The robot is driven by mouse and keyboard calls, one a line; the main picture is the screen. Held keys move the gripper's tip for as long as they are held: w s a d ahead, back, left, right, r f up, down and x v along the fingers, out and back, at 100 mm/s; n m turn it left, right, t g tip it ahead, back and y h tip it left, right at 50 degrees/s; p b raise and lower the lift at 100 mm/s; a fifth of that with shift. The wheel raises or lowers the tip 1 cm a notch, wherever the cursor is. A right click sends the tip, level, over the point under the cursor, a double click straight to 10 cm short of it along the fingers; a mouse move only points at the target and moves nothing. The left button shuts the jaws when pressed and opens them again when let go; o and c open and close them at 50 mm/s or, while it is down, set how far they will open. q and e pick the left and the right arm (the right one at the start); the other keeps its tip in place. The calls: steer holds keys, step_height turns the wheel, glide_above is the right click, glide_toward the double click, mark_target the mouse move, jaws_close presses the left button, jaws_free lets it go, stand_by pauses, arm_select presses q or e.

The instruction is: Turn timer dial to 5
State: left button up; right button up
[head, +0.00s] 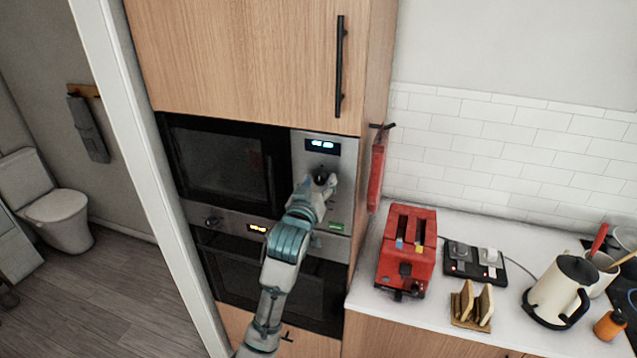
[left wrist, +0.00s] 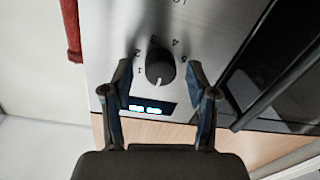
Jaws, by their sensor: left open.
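The timer dial (left wrist: 160,62) is a round black knob on the microwave's steel panel (left wrist: 105,35). In the left wrist view, numbers 1 to 5 are printed around it, and its white mark points down toward the lit display (left wrist: 146,108), away from the numbers. My left gripper (left wrist: 159,72) is open, with one finger on each side of the dial and apparent gaps between. In the head view, my left gripper (head: 315,190) is at the panel just below the display (head: 322,146), and the dial (head: 321,175) is partly hidden behind it. My right gripper is not in view.
The microwave door (head: 225,160) is left of the panel, with an oven (head: 270,285) below. A red item (head: 377,170) hangs on the cabinet's right side. A red toaster (head: 406,250), toast rack (head: 472,305) and kettle (head: 560,290) stand on the counter to the right.

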arm_select(q)
jaws_close()
